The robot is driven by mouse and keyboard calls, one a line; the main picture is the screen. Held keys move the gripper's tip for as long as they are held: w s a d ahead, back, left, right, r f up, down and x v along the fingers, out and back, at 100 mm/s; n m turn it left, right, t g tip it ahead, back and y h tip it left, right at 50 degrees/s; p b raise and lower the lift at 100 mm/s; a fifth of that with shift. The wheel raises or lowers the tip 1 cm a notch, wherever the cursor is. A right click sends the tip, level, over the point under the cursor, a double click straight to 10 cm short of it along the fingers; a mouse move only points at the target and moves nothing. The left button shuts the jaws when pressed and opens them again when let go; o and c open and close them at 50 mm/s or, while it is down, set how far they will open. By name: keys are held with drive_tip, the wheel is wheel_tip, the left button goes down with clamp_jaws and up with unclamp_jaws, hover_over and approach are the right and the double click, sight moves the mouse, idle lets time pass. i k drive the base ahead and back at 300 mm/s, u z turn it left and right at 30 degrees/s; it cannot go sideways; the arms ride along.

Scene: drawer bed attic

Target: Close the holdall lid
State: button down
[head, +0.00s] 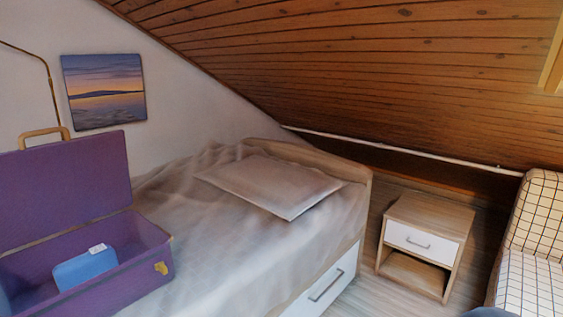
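The holdall is a purple box-shaped case at the left of the head view. Its body (137,277) rests on the near part of the bed, and its left side is cut off by the picture edge. Its lid (85,182) stands open, raised roughly upright along the back, with a tan handle (44,132) on its top edge. A tan latch (161,268) is on the right end of the body. A blue item (86,270) with a small white tag lies inside. My gripper is not in view.
The bed (235,240) has a pale cover, a pillow (270,184) and a drawer (325,287) below. A nightstand (424,241) stands right of it, with a checked seat (535,240) at the far right. The wooden ceiling (350,75) slopes down low. Bed cover right of the holdall is clear.

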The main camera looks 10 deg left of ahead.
sight(47, 189)
drive_tip(key=u, duration=2.05)
drive_tip(key=i, duration=0.6)
drive_tip(key=z, duration=0.3)
